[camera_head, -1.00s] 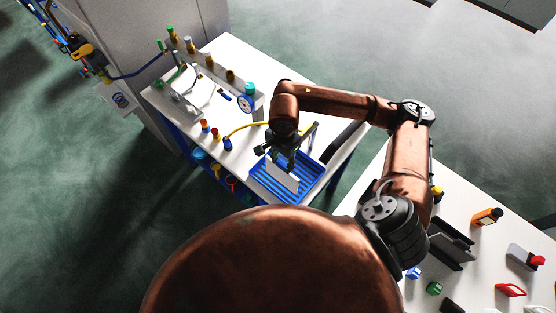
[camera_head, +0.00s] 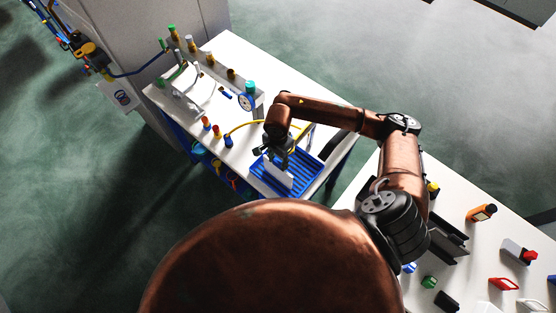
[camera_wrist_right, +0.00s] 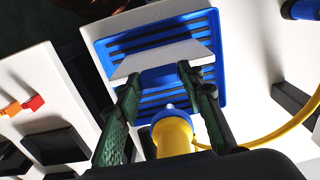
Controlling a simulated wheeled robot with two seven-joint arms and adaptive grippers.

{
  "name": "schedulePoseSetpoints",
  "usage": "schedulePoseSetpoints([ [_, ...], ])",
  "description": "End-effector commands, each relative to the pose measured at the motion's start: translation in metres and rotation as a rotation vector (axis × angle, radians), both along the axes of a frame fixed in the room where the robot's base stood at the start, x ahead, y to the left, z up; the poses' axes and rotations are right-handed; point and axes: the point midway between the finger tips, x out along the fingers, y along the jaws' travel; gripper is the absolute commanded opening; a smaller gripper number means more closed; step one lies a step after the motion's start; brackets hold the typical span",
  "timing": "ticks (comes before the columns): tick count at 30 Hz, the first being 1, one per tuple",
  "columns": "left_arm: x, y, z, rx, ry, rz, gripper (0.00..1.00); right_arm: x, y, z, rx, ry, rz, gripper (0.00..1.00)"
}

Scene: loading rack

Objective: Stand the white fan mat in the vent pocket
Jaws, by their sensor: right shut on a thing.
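The white fan mat (camera_head: 279,175) is a thin pale plate hanging below my right gripper (camera_head: 279,160). In the right wrist view the mat (camera_wrist_right: 165,60) lies across the fingertips. My right gripper (camera_wrist_right: 162,80), with green-lined fingers, is shut on it. Mat and gripper are over a blue slatted tray (camera_head: 311,166) on the white table; the tray also shows in the right wrist view (camera_wrist_right: 205,92). Whether the mat's lower edge touches the slats I cannot tell. I cannot tell for certain which part is the vent pocket. My left gripper is not in view.
A yellow hose (camera_head: 243,127) runs close behind the gripper. Coloured fittings (camera_head: 228,141) and a rack with a round gauge (camera_head: 246,102) stand left and behind on the white table (camera_head: 290,85). A second white table (camera_head: 465,270) at right holds several small objects.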

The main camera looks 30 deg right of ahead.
Motion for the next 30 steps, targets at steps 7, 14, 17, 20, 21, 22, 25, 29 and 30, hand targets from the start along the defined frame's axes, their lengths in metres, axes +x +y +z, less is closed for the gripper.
schedulePoseSetpoints([
  [7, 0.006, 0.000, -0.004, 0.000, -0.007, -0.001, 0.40, 0.000, 0.000, -0.003, 0.000, 0.001, 0.000, 0.41],
  [14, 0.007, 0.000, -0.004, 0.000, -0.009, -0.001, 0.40, 0.000, 0.000, -0.003, 0.000, 0.000, 0.000, 0.53],
  [17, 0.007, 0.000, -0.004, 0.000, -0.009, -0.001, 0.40, 0.000, 0.000, -0.003, 0.000, 0.000, 0.000, 0.53],
  [20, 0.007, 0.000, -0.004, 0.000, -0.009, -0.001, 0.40, 0.000, 0.000, -0.003, 0.000, 0.000, 0.000, 0.53],
  [21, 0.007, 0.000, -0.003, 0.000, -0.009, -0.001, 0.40, 0.000, 0.000, -0.002, 0.000, 0.000, 0.000, 0.53],
  [22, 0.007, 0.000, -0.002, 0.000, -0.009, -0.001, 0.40, 0.000, 0.000, -0.001, 0.000, 0.000, 0.000, 0.53],
  [25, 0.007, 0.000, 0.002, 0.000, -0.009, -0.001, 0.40, 0.001, 0.000, 0.005, 0.001, -0.002, 0.000, 0.53],
  [29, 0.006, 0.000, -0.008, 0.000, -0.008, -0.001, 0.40, 0.002, 0.000, 0.025, -0.001, -0.006, 0.002, 0.53],
  [30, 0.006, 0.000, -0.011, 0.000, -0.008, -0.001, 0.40, 0.001, 0.000, 0.034, -0.002, -0.006, 0.003, 0.53],
])
